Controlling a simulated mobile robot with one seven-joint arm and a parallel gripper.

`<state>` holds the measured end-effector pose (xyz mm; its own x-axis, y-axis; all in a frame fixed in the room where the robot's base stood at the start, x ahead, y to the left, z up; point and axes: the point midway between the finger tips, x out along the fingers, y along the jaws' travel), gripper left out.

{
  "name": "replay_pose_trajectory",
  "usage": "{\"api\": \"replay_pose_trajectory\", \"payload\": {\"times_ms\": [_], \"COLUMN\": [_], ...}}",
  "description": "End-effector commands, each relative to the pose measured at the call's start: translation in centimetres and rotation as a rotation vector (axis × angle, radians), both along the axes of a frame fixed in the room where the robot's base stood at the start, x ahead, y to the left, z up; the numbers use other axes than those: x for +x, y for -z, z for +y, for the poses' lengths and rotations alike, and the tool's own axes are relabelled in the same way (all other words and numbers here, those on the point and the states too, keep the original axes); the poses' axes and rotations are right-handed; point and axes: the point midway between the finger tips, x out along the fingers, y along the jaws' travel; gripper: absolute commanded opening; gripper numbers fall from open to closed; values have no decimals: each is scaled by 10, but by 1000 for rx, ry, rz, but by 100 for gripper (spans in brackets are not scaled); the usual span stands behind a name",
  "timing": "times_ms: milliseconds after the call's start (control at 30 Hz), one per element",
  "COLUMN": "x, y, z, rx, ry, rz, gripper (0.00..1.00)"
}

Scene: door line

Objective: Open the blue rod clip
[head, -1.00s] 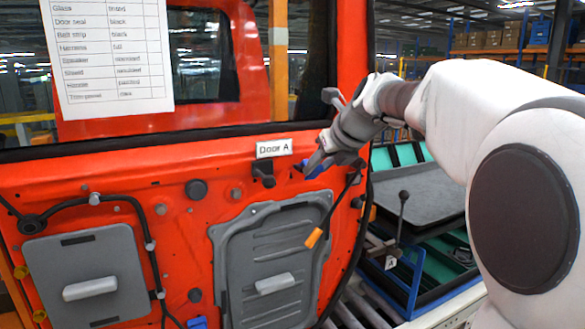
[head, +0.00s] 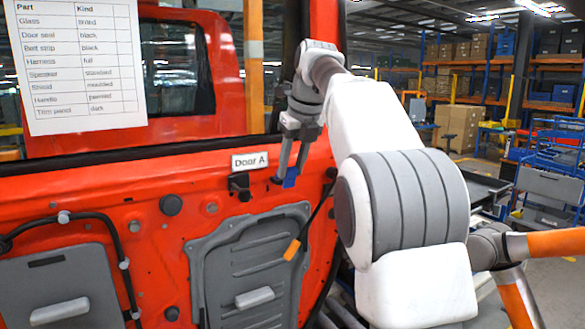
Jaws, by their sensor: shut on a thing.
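The blue rod clip (head: 291,177) is on the red door (head: 150,180), just right of the Door A label (head: 250,161). My gripper (head: 288,176) points down in front of the door with its fingertips at the clip. It is shut on the clip, and the fingers cover part of it. I cannot tell from this view whether the clip is open or closed.
A grey panel (head: 250,265) lies below. Shelving and carts (head: 560,170) stand at the far right.

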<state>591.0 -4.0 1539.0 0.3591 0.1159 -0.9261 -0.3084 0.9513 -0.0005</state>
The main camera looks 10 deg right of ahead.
Motion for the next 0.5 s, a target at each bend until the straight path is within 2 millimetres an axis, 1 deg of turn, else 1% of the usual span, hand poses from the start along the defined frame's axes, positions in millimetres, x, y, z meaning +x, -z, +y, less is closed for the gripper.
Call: {"api": "replay_pose_trajectory", "payload": {"times_ms": [500], "x": [4], "y": [-3], "z": [2], "rx": [-28], "ry": [-2], "rz": [86], "gripper": [0]}}
